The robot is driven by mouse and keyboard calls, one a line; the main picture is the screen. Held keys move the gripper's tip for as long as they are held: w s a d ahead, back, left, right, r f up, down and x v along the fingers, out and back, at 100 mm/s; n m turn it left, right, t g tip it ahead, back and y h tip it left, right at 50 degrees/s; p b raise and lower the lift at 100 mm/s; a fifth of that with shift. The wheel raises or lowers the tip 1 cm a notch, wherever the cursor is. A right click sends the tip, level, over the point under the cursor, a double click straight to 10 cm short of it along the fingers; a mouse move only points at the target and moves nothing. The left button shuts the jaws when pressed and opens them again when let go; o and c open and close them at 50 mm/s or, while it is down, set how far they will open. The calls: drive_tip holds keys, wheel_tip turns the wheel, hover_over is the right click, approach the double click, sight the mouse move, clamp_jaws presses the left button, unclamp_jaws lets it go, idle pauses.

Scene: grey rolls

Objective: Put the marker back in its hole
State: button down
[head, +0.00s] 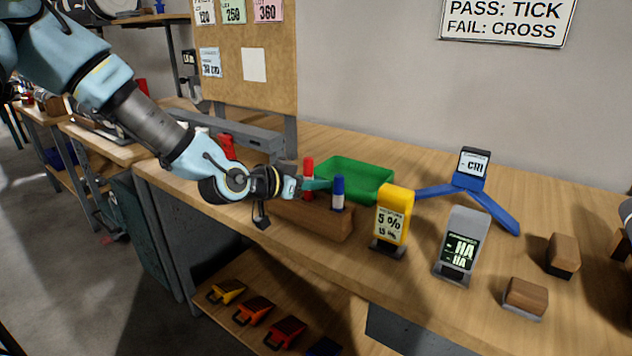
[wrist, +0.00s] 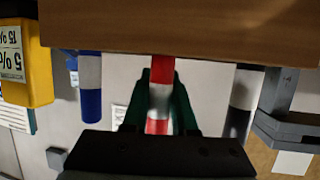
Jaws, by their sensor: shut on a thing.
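My gripper (head: 313,184) comes in from the left over a wooden block (head: 318,218) on the bench. Its green fingers are shut on a red and white marker (head: 308,164), which stands roughly upright. In the wrist view the marker (wrist: 160,85) sits between the fingers (wrist: 158,112), with one end at the edge of the block (wrist: 200,30). I cannot tell whether that end is in a hole or behind the edge. A blue and white marker (head: 338,190) stands in the block. A black and white marker (wrist: 240,100) is on the other side in the wrist view.
A green tray (head: 375,187) lies behind the block. A yellow meter (head: 396,205) stands right of it, then a grey device (head: 462,235), a blue stand (head: 433,190) and wooden-topped stamps (head: 526,293). A pinboard (head: 255,90) rises behind.

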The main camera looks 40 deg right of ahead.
drive_tip(key=shift+f+b, duration=0.6)
drive_tip(key=shift+f, duration=0.25)
drive_tip(key=c, duration=0.6)
unclamp_jaws()
drive_tip(key=v, duration=1)
drive_tip(key=shift+a+r, duration=0.2)
drive_tip(key=shift+a, duration=0.15)
